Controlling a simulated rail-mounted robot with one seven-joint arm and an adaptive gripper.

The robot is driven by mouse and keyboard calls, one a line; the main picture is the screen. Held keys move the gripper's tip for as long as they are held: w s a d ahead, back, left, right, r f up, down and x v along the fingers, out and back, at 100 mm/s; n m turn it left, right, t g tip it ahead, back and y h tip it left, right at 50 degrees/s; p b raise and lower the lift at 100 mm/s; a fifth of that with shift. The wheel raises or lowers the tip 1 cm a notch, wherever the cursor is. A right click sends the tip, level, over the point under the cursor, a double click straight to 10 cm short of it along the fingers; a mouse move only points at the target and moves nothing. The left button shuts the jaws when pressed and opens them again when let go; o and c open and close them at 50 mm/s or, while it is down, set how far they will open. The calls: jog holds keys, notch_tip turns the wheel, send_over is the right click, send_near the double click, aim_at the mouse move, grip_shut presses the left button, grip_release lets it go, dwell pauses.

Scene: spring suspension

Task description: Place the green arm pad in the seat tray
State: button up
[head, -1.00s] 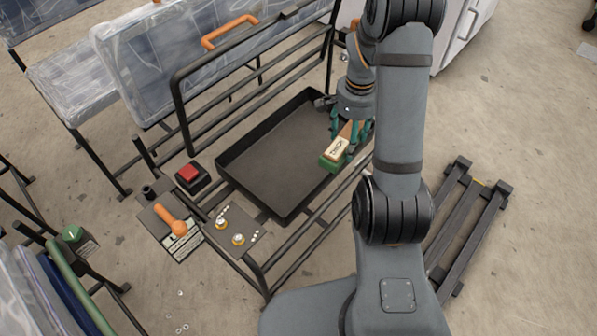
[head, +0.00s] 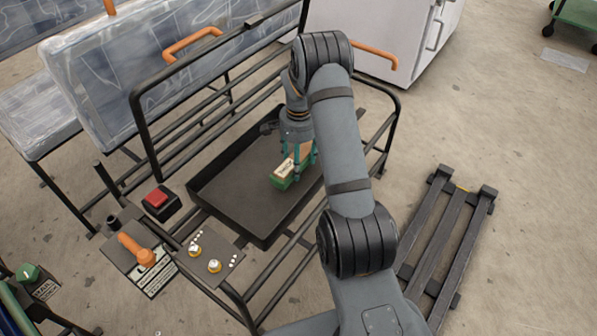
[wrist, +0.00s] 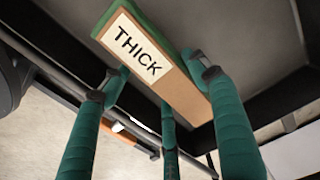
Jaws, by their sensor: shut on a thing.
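The green arm pad (head: 283,182) is a block with a green side, a tan side and a pale label. In the wrist view the pad (wrist: 178,92) shows the label "THICK". My gripper (head: 304,164) has teal fingers and is shut on the pad; in the wrist view the fingers (wrist: 160,85) lie along both sides of it. The seat tray (head: 236,205) is a dark, shallow, rimmed tray in the black frame. In the head view the pad appears over the tray's right part, inside the rim. I cannot tell whether it touches the tray floor.
Black frame bars (head: 147,128) rise behind the tray. A red button box (head: 157,200), an orange lever (head: 136,249) and a panel with yellow knobs (head: 208,253) stand at the front left. A dark slatted rack (head: 440,235) lies on the floor at right. The tray's left part is clear.

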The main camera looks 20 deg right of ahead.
jog(key=shift+f+b, duration=0.95)
jog(key=shift+f, duration=0.95)
jog(key=shift+f, duration=0.25)
jog(key=o, duration=1.3)
jog(key=shift+r, duration=0.1)
notch_tip(320, 180, up, 12)
jog(key=p, duration=0.5)
jog(key=shift+r+p, duration=0.15)
jog(key=shift+p, duration=0.15)
